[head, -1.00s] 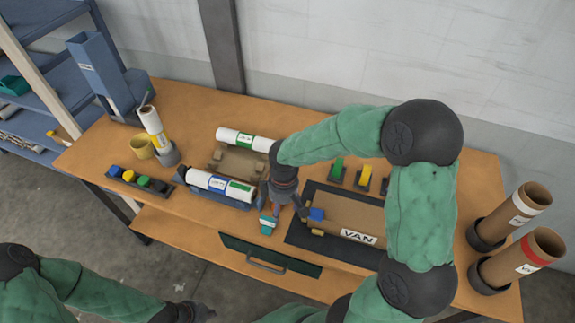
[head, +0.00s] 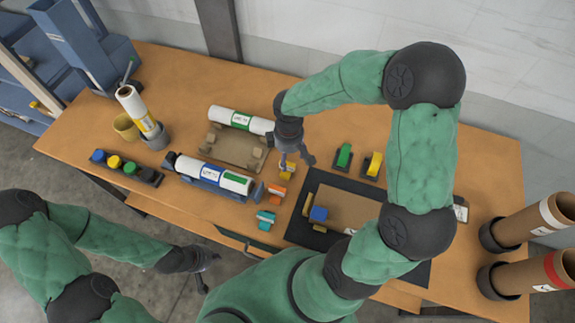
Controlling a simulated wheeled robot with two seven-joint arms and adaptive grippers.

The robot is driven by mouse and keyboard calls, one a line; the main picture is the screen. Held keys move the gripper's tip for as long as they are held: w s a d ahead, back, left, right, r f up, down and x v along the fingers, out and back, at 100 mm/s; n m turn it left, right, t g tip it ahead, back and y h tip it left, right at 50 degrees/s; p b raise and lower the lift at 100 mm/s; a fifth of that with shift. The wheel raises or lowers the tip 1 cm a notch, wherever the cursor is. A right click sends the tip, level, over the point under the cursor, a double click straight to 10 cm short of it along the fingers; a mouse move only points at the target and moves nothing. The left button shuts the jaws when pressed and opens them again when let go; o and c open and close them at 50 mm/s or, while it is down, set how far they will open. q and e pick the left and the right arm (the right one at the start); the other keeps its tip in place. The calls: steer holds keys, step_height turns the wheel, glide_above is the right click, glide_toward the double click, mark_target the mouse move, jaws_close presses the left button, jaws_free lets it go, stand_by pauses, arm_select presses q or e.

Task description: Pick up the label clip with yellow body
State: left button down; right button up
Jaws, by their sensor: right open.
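A small clip with a yellow body (head: 288,174) lies on the table to the right of the roll cradle, partly hidden by my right gripper. An orange clip (head: 276,193) and a teal clip (head: 265,220) lie in a row nearer to me. My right gripper (head: 296,164) is open, pointing down over the yellow clip; I cannot tell whether it touches it. My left gripper (head: 208,275) is open and empty, in front of the table's front edge.
A cradle with white rolls (head: 215,178) stands left of the clips. Cardboard tubes (head: 525,222) stand far right.

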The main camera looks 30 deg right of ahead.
steer(key=shift+a+f+b, duration=0.15)
steer(key=shift+f+b, duration=0.25)
steer(key=shift+f, duration=1.1)
steer(key=shift+a+f+b, duration=0.1)
steer(key=shift+f+b, duration=0.25)
steer(key=shift+f, duration=1.1)
steer(key=shift+r, duration=0.1)
steer(key=shift+c, duration=0.2)
steer(key=c, duration=0.9)
